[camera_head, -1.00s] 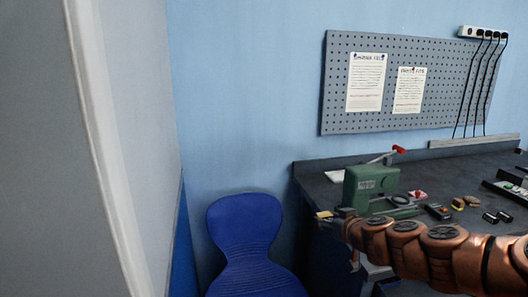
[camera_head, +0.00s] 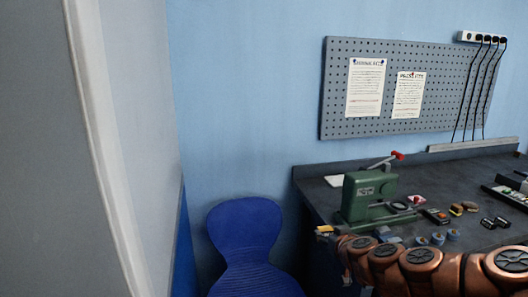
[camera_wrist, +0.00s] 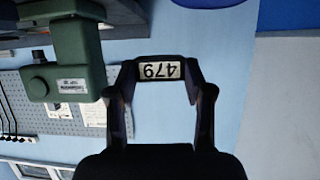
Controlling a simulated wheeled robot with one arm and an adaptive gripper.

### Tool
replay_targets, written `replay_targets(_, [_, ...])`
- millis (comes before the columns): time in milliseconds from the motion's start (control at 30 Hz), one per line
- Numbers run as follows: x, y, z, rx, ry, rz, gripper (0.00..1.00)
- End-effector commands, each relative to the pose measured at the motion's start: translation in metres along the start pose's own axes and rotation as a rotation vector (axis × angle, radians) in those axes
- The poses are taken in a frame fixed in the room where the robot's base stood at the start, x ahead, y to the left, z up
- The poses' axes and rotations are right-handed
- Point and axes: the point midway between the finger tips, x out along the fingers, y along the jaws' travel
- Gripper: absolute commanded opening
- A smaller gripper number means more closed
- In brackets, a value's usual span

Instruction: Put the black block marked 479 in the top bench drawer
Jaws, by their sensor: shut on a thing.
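The black block (camera_wrist: 160,60) marked 479 shows in the wrist view, with its white label upside down. My gripper (camera_wrist: 159,78) is shut on it, one finger on each side, and holds it in the air. In the head view my copper-coloured arm crosses the lower right, and neither my gripper nor the block can be made out there. The bench (camera_head: 429,175) stands at the right. Its front is mostly behind my arm or out of frame, so I cannot make out the top drawer or whether it is open.
A green press (camera_head: 365,192) with a red-tipped lever stands at the bench's left end; it also shows upside down in the wrist view (camera_wrist: 80,50). Several small parts lie on the bench top. A blue chair (camera_head: 244,235) stands left of the bench. A pegboard (camera_head: 450,85) hangs behind.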

Motion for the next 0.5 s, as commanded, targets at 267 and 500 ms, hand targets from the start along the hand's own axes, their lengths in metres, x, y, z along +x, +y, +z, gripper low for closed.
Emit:
replay_targets(267, [0.020,0.002,0.031,0.027,-0.002,0.074,0.04])
replay_targets(500, [0.035,-0.002,0.052,0.050,-0.001,0.129,0.04])
